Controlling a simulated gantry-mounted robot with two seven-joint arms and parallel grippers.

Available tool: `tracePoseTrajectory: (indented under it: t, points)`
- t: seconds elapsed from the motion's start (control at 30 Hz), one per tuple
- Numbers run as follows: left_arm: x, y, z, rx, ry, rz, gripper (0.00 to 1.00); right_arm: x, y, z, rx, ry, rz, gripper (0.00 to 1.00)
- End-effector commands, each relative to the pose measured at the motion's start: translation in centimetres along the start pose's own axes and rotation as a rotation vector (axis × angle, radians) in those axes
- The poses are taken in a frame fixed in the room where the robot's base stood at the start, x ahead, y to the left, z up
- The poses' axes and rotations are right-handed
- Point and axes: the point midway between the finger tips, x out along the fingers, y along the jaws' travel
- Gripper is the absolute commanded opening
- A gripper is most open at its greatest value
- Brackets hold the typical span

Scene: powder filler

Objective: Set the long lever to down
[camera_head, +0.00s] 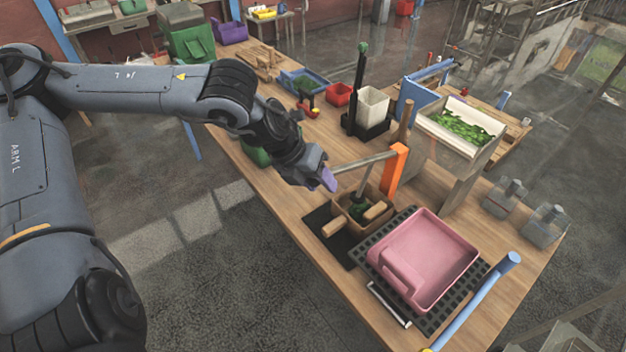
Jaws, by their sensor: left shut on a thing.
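The long lever (362,162) is a thin grey bar. It runs left from an orange upright post (396,172) on the wooden table and is close to level, its left end slightly lower. My left gripper (328,179) is at the bar's left end, shut on it; the fingers hide that end. My right gripper is not in view.
A pink tray (425,255) sits on a black grid at the front right, beside a blue bar (478,302). A hopper with green contents (461,125) stands behind the orange post. Glass bottles (505,197) stand at right. A black stand with a green knob (362,48) rises farther back.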

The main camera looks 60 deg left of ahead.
Motion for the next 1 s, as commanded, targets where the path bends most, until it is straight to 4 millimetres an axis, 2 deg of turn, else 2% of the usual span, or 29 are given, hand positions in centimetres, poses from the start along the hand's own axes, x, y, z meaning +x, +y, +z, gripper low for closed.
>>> tracePoseTrajectory:
  t: [0.03,0.3,0.5,0.93,0.97,1.0]
  points:
    - [1.6,0.7,-0.8,-0.001,0.009,-0.001,0.0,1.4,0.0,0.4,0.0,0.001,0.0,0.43]
    - [4.3,2.0,-1.7,-0.002,0.007,-0.003,0.0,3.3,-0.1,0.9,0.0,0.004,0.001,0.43]
    - [5.0,2.4,-1.9,-0.003,0.002,-0.003,0.0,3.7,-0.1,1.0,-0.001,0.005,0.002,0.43]
    - [5.1,2.3,-1.8,-0.003,-0.001,-0.006,0.0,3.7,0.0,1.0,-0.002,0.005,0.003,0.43]
    - [5.0,2.3,-1.8,-0.003,-0.001,-0.006,0.46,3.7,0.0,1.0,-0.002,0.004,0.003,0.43]
    - [5.0,2.3,-1.8,-0.003,-0.001,-0.005,0.53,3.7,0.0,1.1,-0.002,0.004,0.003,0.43]
